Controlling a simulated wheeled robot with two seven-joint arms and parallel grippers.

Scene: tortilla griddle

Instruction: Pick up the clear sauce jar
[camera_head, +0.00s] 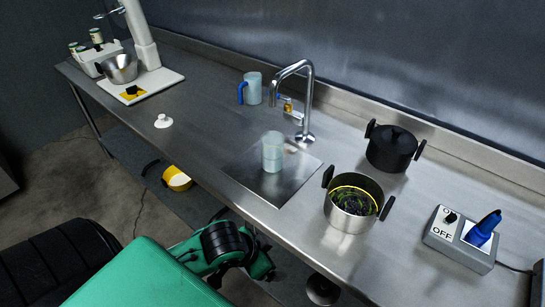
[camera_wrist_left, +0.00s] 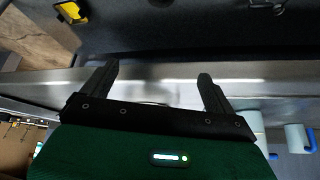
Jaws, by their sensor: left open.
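The clear sauce jar (camera_head: 273,145) is a pale, translucent greenish cylinder. It stands upright on the square sink area (camera_head: 255,182) in front of the faucet. My left gripper is open and empty in the left wrist view (camera_wrist_left: 158,76), with its two dark fingers spread apart by the counter's metal edge. In the head view my left arm is low, at the counter's front edge, nearer to me than the jar and apart from it; its fingers are hard to make out there. My right gripper is not in view.
A faucet (camera_head: 309,100) rises behind the jar. A translucent pitcher (camera_head: 253,90) with a blue handle stands behind left. An open pot (camera_head: 345,220), a lidded black pot (camera_head: 392,150) and a switch box (camera_head: 455,240) stand to the right. Bare counter (camera_head: 205,110) lies left.

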